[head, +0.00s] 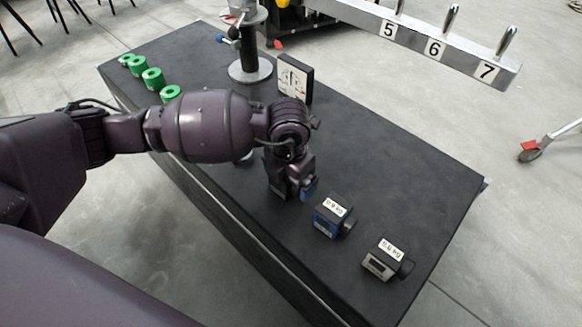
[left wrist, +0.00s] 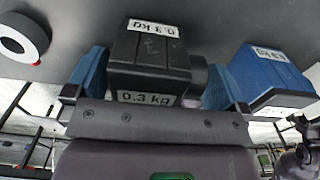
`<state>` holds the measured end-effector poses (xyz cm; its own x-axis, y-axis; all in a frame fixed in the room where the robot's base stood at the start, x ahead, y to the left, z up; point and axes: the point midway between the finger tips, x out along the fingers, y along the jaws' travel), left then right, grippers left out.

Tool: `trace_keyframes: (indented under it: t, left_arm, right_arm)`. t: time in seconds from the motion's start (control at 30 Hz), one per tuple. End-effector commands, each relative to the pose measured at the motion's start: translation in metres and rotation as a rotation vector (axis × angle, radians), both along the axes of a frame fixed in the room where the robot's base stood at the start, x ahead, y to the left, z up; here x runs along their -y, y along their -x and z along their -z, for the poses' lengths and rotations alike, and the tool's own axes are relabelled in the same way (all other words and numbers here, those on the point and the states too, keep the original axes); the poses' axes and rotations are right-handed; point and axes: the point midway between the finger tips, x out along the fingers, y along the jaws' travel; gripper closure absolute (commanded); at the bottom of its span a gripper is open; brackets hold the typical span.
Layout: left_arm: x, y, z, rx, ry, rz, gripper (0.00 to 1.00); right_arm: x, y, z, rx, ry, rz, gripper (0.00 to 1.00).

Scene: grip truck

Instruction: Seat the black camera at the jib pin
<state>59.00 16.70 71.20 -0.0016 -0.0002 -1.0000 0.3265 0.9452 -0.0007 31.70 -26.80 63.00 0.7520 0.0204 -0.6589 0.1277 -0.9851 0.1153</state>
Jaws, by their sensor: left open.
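The black camera (left wrist: 150,65), a box marked 0.3 kg with a round lens on its right side, sits on the dark bench top in the left wrist view. My left gripper (left wrist: 155,82) has its two blue fingers on either side of it, and the jaws are open. In the head view my left gripper (head: 291,187) is low over the bench and hides the camera. The jib is the pale metal beam (head: 462,57) at the upper right, with upright pins above labels 5, 6 and 7; pin 7 (head: 507,40) is nearest its end. My right gripper is out of view.
A blue camera (head: 327,221) stands close to the right of my left gripper, with a grey camera (head: 380,265) beyond it. Green cylinders (head: 153,79), a post on a round base (head: 250,71) and a dial panel (head: 294,78) stand farther back. The bench's right side is clear.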

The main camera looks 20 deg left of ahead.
Motion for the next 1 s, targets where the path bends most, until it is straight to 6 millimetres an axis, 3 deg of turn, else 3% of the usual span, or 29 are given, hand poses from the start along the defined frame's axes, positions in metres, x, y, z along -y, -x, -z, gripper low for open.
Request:
trace_keyframes:
  t: [0.33,0.67,0.7,0.87,1.0]
  left_arm:
    - [0.000,0.000,0.002,0.002,0.000,0.000,0.00]
    - [0.000,0.000,0.002,0.001,0.000,0.000,0.49]
    - [0.000,0.000,0.002,0.001,0.000,0.000,0.21]
    - [0.000,0.000,0.002,0.001,0.000,0.000,0.44]
    - [0.000,0.000,0.002,0.001,0.000,0.001,0.44]
  right_arm:
    - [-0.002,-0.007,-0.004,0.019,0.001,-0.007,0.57]
    - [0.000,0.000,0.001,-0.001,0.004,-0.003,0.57]
    - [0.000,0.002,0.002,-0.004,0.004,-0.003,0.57]
    - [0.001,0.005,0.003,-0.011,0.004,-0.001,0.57]
    - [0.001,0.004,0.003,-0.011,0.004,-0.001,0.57]
